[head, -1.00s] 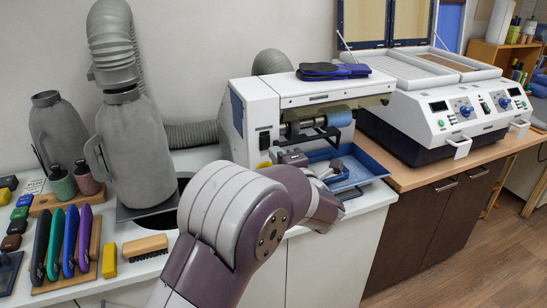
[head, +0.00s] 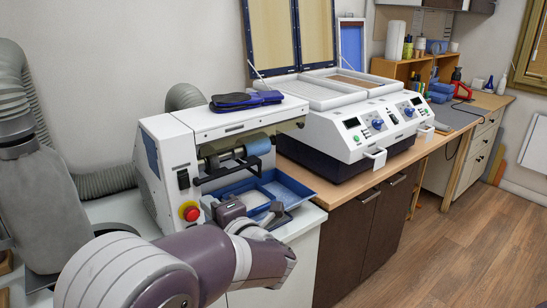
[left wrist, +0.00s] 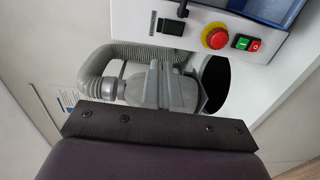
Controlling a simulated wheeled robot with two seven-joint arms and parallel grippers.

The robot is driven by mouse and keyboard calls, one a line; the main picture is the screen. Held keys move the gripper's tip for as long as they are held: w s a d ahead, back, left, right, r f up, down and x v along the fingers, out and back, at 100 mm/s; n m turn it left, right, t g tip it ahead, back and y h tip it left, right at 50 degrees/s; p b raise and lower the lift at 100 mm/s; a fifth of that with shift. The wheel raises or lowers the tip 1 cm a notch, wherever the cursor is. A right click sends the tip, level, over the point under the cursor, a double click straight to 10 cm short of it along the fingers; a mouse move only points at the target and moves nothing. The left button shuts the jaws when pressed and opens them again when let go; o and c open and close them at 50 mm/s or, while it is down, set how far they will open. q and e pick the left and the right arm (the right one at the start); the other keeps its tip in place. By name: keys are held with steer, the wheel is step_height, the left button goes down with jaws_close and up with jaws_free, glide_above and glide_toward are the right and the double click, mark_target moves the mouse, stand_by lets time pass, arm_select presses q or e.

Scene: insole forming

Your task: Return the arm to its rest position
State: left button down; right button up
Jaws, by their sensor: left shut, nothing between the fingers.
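My left arm comes in from the bottom left of the head view. My left gripper (head: 238,210) is in front of the grinding machine (head: 190,150), near its blue tray (head: 258,192). In the left wrist view the gripper's fingers (left wrist: 163,85) are together with nothing between them. The machine's red stop button (left wrist: 214,36) and green and red switches show beyond the fingers there. I cannot tell from these views whether the gripper touches anything. My right gripper is not in view.
A pair of dark blue insoles (head: 245,100) lies on top of the machine. A white forming press (head: 350,135) with open lids stands to its right on the wooden counter. A grey hose (left wrist: 95,75) and extraction unit (head: 35,200) stand at left. Floor at right is clear.

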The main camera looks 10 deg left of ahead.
arm_select(q)
steer(key=w+d+f+m+h, duration=0.2)
steer(key=d+f+m+h, duration=0.9)
steer(key=m, duration=0.6)
steer(key=s+d+f+m+g+h+p, duration=0.1)
steer(key=s+d+f+m+g+h, duration=0.25)
steer(key=s+m, duration=0.2)
steer(key=s+a+f+m+g+p, duration=0.1)
steer(key=s+a+f+m+g, duration=0.1)
steer(key=s, duration=0.6)
steer(key=s+a+f+m+g+y, duration=0.1)
steer(key=s+a+f+m+g, duration=0.1)
steer(key=s+a, duration=0.4)
steer(key=s+m+g, duration=0.1)
steer(key=s+g, duration=0.1)
steer(key=shift+s+a+f+g+p, duration=0.15)
steer(key=shift+s+a+g+p, duration=0.05)
steer(key=shift+a+g+p, duration=0.15)
steer(key=c, duration=1.8)
jaws_free()
steer(key=shift+m, duration=0.25)
